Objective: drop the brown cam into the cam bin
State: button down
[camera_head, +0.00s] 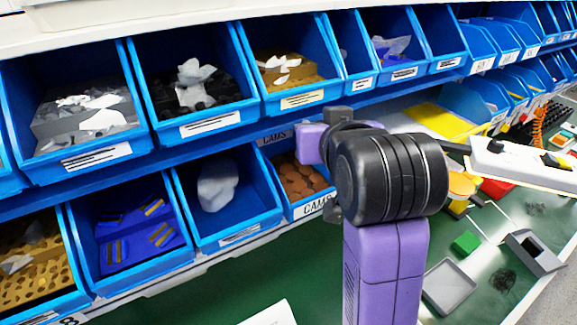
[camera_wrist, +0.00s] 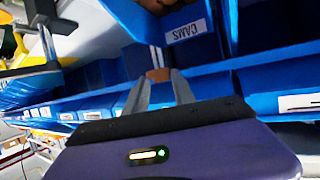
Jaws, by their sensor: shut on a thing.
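The brown cam (camera_wrist: 158,74) shows in the wrist view as a small brown piece between my fingertips. My gripper (camera_wrist: 158,80) is shut on it. The cam bin (camera_head: 318,207) is a blue bin labelled CAMS in the lower row, with several brown round cams (camera_head: 297,178) inside. In the wrist view the bin (camera_wrist: 188,31) appears upside down, beyond and above the held cam in the picture. In the head view my arm stands just right of the bin and covers part of it; my fingertips and the held cam are hidden there.
Blue bins fill the rows around it. A bin with a pale bagged part (camera_head: 217,185) is to its left, and a bin with blue parts (camera_head: 135,235) is further left. The upper row overhangs the lower bins. A green block (camera_head: 466,242) and a grey tray (camera_head: 448,287) lie at right.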

jog(key=shift+d+f, duration=0.1)
jog(key=shift+f, duration=3)
jog(key=c, duration=1)
grip_release()
jog(key=shift+o, duration=0.2)
jog(key=shift+s, duration=0.1)
jog(key=b+v, duration=0.1)
jog(key=v, duration=0.6)
jog(key=shift+s+b, duration=0.3)
jog(key=shift+s, duration=0.05)
jog(key=shift+d+r, duration=0.1)
jog(key=shift+r, duration=0.05)
